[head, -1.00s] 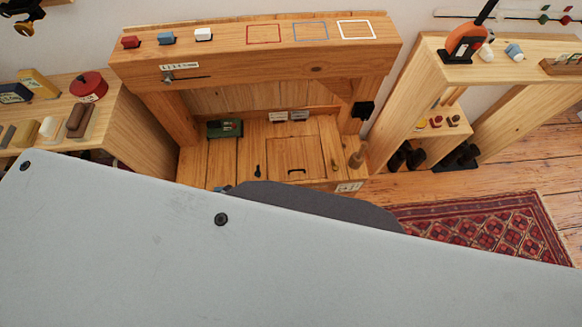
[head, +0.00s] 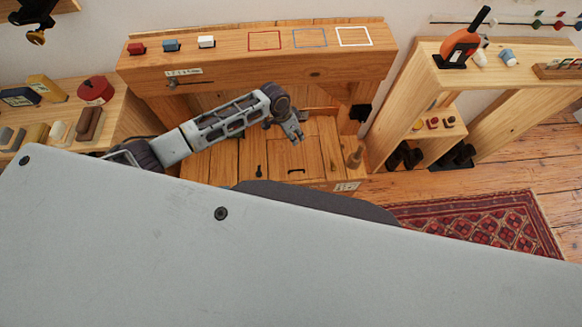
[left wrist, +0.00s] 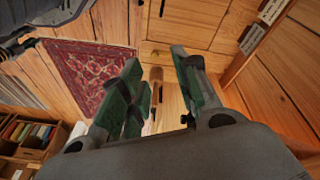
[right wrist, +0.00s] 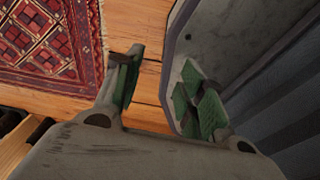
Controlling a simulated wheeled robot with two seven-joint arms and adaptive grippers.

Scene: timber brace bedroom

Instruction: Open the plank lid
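The plank lid (head: 310,158) is a square wooden hatch lying flush and closed in the plank deck under the wooden beam. A small dark handle (head: 296,170) sits near its front edge. My left gripper (head: 297,133) hangs over the lid's far side, apart from the handle. In the left wrist view the left gripper (left wrist: 160,85) has its green-padded fingers apart with nothing held; lid planks (left wrist: 190,22) show beyond them. My right gripper (right wrist: 165,85) is open and empty in its wrist view, beside a grey panel, and is out of the head view.
A wooden peg (head: 355,157) stands right of the lid. The beam (head: 230,70) overhead carries red, blue and white blocks. A side shelf (head: 440,75) stands right and another left. A red patterned rug (head: 480,230) lies on the floor. My grey body covers the lower view.

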